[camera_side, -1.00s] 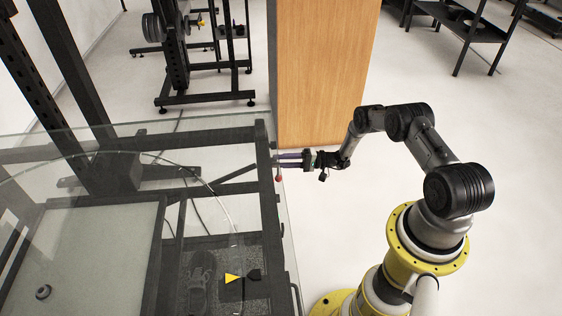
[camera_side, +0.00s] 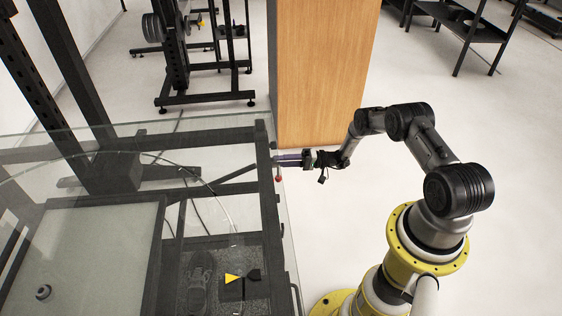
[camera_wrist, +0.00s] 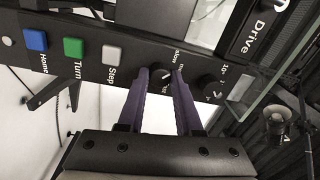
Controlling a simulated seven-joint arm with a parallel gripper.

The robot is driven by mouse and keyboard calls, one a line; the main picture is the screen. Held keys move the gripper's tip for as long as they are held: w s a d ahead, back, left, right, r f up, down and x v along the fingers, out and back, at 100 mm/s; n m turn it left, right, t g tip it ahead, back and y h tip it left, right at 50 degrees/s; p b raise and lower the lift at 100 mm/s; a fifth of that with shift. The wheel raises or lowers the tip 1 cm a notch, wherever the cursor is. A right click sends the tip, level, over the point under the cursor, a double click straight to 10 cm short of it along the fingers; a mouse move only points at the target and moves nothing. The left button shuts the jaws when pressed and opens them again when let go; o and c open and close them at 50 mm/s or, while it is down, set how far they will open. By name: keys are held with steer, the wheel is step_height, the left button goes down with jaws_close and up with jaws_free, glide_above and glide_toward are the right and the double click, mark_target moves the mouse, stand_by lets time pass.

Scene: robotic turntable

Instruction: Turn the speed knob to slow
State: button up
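The speed knob (camera_wrist: 163,76), small, round and black, sits on a dark control panel in the wrist view, with white lettering including "slow" beside it. My gripper (camera_wrist: 166,72) has two purple fingers, whose tips are on either side of the knob. I cannot tell whether they press on it. Part of the knob is hidden by the fingers, and its exact setting is hard to read. In the side view my gripper (camera_side: 276,158) points left at the edge of the machine frame; the knob cannot be made out there.
Clear glass panels surround the machine. A wooden cabinet (camera_side: 325,70) stands behind my gripper.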

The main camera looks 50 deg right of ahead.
steer(key=o, duration=0.4)
steer(key=shift+o, duration=0.2)
steer(key=shift+d, duration=0.15)
steer(key=v, duration=1.3)
steer(key=shift+s+d, duration=0.15)
steer(key=shift+s, duration=0.15)
